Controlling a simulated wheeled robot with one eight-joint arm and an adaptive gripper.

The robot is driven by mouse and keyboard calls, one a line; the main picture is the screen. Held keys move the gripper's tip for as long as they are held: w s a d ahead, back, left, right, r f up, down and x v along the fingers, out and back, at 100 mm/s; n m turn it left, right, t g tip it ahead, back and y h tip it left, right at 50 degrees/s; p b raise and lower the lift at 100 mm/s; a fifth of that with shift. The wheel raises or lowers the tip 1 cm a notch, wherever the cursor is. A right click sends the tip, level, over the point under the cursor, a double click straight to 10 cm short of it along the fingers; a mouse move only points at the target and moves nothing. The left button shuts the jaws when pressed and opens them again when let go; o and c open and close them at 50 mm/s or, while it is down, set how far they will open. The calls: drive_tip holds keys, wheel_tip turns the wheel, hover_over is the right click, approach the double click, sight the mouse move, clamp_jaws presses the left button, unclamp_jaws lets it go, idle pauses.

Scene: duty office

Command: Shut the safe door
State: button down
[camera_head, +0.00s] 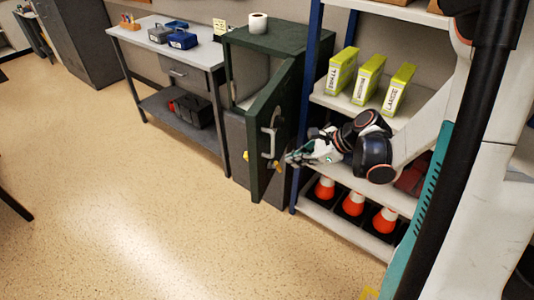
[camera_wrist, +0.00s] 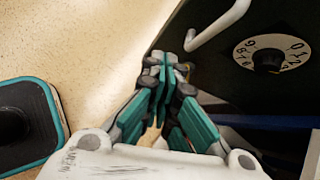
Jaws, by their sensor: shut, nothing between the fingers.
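The safe (camera_head: 262,42) is a dark green cabinet standing between the work table and the shelf rack. Its door (camera_head: 261,146) stands open, swung out toward the camera, with a grey handle (camera_head: 269,141) on its outer face. In the wrist view the door face shows the pale handle (camera_wrist: 219,25) and a white numbered dial (camera_wrist: 271,54). My gripper (camera_head: 290,158) is shut and empty, just right of the door's outer face. In the wrist view its fingertips (camera_wrist: 160,58) are near the lower end of the handle. I cannot tell whether they touch the door.
The shelf rack (camera_head: 309,98) stands right of the safe, close to my arm, holding green binders (camera_head: 368,79) and orange cones (camera_head: 353,203). The table (camera_head: 150,33) is at left. A paper roll (camera_head: 258,22) stands on the safe. The floor (camera_head: 120,200) in front is clear.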

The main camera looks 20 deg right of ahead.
wheel_tip(320, 180, down, 2)
drive_tip(key=d+m, duration=0.2)
drive_tip(key=d, duration=0.1)
drive_tip(key=b, duration=0.6)
approach(260, 173)
drive_tip(key=shift+x, duration=2.1)
drive_tip(key=shift+a, duration=0.2)
